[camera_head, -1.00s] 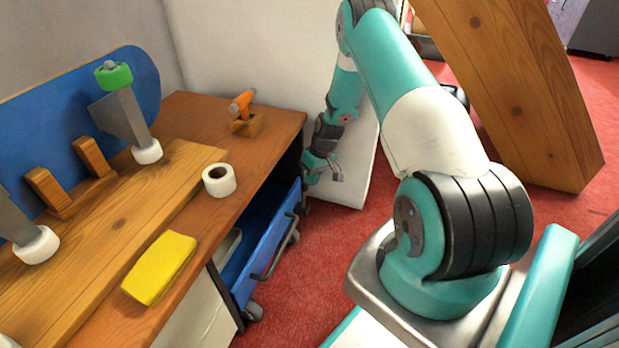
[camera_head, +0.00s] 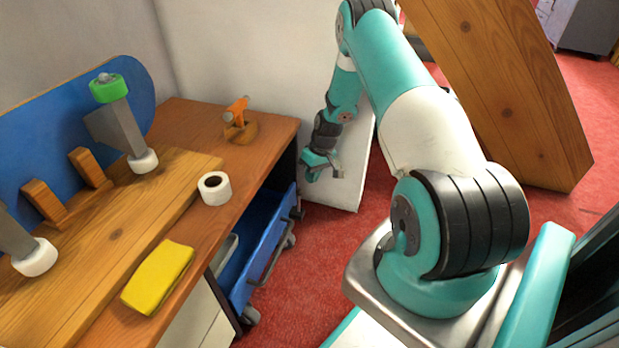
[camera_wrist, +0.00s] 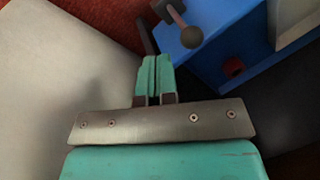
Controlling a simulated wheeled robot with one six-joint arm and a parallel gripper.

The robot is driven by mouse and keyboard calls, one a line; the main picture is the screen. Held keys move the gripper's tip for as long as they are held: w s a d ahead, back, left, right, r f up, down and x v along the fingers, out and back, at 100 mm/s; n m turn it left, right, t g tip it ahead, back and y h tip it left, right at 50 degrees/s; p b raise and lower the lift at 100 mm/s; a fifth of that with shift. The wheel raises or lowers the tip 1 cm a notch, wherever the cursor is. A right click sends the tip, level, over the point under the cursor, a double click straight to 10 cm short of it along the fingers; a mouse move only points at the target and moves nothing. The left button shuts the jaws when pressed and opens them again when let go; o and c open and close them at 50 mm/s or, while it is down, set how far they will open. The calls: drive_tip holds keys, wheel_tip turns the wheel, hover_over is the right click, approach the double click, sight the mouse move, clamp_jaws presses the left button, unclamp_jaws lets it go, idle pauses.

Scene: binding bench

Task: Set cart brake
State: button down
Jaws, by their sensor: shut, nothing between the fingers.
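The blue cart (camera_head: 246,283) stands low under the bench's right end in the head view, on grey casters (camera_head: 251,315). Its blue body (camera_wrist: 240,60) also fills the upper right of the wrist view. A dark lever with a round brownish knob (camera_wrist: 191,37) shows against the cart there, just beyond and right of my fingertips. I cannot tell for sure that it is the brake. My gripper (camera_wrist: 156,72) is shut and empty, apart from the knob. In the head view my gripper (camera_head: 323,168) hangs right of the cart, in front of a white panel.
The wooden bench (camera_head: 262,118) carries a tape roll (camera_head: 214,188), a yellow cloth (camera_head: 158,277) and an orange-handled tool (camera_head: 237,108). The white panel (camera_head: 352,185) is close to my gripper. A large wooden board (camera_head: 510,100) leans at right. Red floor is open before the cart.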

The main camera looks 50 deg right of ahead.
drive_tip(key=d+p+v, duration=0.1)
drive_tip(key=p+v, duration=0.4)
drive_tip(key=v, duration=0.6)
drive_tip(key=shift+s+d+f, duration=0.35)
drive_tip(key=shift+d, duration=0.05)
